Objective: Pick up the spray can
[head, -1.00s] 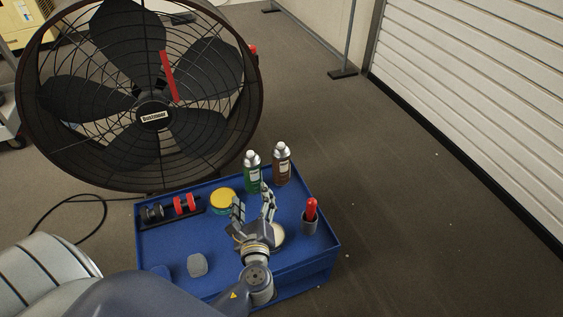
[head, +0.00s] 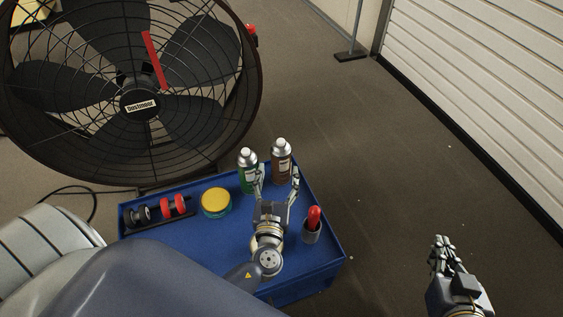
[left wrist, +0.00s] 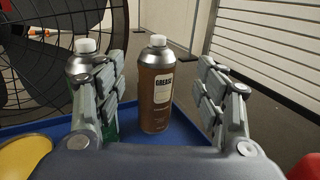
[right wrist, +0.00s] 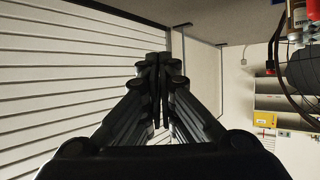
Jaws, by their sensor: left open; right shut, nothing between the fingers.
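Two spray cans stand upright at the back of the blue cart top (head: 200,246): a green can (head: 247,180) on the left and a brown can (head: 281,168) on the right. In the left wrist view the brown can (left wrist: 157,88), with a white cap and a label that seems to read "GREASE", stands between the open fingers and beyond them. The green can (left wrist: 82,66) is partly hidden behind the left finger. My left gripper (head: 278,180) is open and empty in front of the cans. My right gripper (head: 440,243) is shut and empty, off the cart's right side.
A yellow-lidded tin (head: 216,202), red and black rolls (head: 173,206) and a cup with a red-handled tool (head: 313,222) stand on the cart. A large fan (head: 135,95) stands behind it. The floor to the right is clear.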

